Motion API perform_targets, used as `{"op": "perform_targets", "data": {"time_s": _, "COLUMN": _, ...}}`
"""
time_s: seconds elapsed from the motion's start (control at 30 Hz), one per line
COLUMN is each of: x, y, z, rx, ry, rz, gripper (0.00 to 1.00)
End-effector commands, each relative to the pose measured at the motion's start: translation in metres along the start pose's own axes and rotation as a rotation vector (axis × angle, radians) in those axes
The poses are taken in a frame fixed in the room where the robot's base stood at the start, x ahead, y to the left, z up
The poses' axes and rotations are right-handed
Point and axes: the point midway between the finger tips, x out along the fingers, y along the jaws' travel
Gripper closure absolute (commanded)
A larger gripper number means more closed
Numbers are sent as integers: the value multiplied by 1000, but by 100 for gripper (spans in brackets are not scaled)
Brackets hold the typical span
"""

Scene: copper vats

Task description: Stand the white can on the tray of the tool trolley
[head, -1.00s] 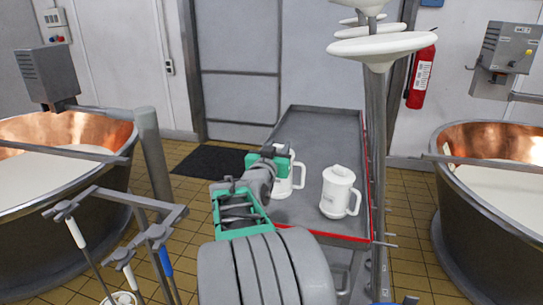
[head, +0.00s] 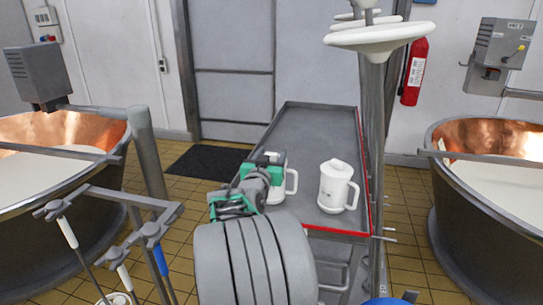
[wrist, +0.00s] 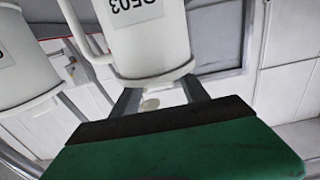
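The white can (head: 276,192) with a side handle is at the left edge of the trolley tray (head: 315,135) in the head view. My gripper (head: 264,166) is at its top and seems shut on it. In the wrist view the can (wrist: 150,45) appears upside down with a printed label, and the dark fingers (wrist: 160,97) meet its top end. The exact grip is partly hidden behind the rim. The can looks upright; I cannot tell whether its base touches the tray.
A second white can (head: 335,188) with lid and handle stands on the tray to the right; it also shows in the wrist view (wrist: 25,65). A post with white discs (head: 378,40) rises beside the tray's right edge. Copper vats flank both sides. The far tray is clear.

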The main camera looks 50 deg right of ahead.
Motion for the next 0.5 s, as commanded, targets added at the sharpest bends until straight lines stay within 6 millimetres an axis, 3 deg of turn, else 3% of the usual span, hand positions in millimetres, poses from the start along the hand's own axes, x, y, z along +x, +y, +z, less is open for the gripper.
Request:
{"op": "perform_targets", "data": {"time_s": 0.37, "x": -1, "y": 0, "z": -4, "rx": 0, "ry": 0, "rz": 1, "gripper": 43}}
{"op": "perform_targets", "data": {"time_s": 0.5, "x": -29, "y": -1, "z": 0, "rx": 1, "ry": 2, "rz": -2, "gripper": 43}}
